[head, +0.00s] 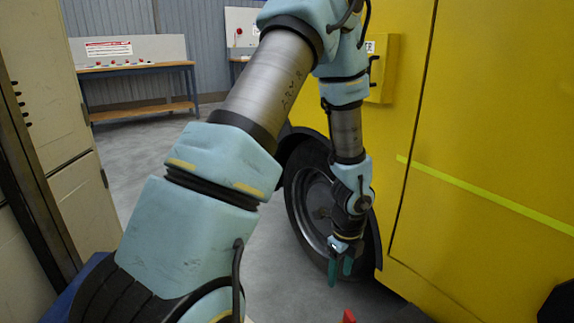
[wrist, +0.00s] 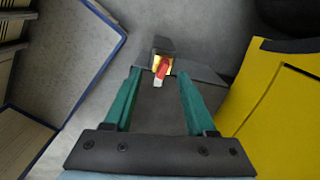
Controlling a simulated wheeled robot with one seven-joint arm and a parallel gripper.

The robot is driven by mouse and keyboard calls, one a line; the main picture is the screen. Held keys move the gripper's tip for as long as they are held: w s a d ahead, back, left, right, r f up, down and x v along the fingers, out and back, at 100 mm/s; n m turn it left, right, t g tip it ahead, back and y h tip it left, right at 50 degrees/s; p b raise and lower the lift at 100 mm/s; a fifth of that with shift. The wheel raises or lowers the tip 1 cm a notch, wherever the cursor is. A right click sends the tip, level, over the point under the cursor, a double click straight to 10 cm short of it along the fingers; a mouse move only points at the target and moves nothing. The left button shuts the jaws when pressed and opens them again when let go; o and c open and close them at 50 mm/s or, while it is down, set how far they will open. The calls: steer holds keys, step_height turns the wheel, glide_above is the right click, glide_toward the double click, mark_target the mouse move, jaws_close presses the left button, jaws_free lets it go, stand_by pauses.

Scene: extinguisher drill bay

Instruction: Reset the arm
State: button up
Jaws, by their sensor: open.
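My arm reaches up from the lower left of the head view, bends at the top, and hangs down in front of the vehicle's wheel. My gripper (head: 341,264) points down at the arm's end, near the wheel. In the wrist view its two green fingers (wrist: 158,74) are apart. A dark grey block-like thing (wrist: 205,90) lies beyond them, with a small red and white piece (wrist: 161,70) on a yellow patch showing between the fingertips. I see nothing held. I cannot tell how far below the fingers these things are.
A yellow vehicle (head: 490,130) with a dark wheel (head: 312,205) stands close on the right. A beige cabinet (head: 55,120) is close on the left. A workbench (head: 140,68) stands at the back. A red tip (head: 348,316) shows at the bottom edge. Grey floor (head: 135,150) is clear behind.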

steer(key=s+a+r+n+t+p, duration=0.1)
steer(key=s+a+r+n, duration=0.1)
steer(key=a+r+n, duration=2.25)
step_height(320, 180, up, 12)
steer(key=d+n+p, duration=0.2)
steer(key=n+p, duration=0.1)
steer(key=p, duration=1.4)
steer(key=shift+w+d, duration=0.3)
steer(key=shift+d, duration=0.05)
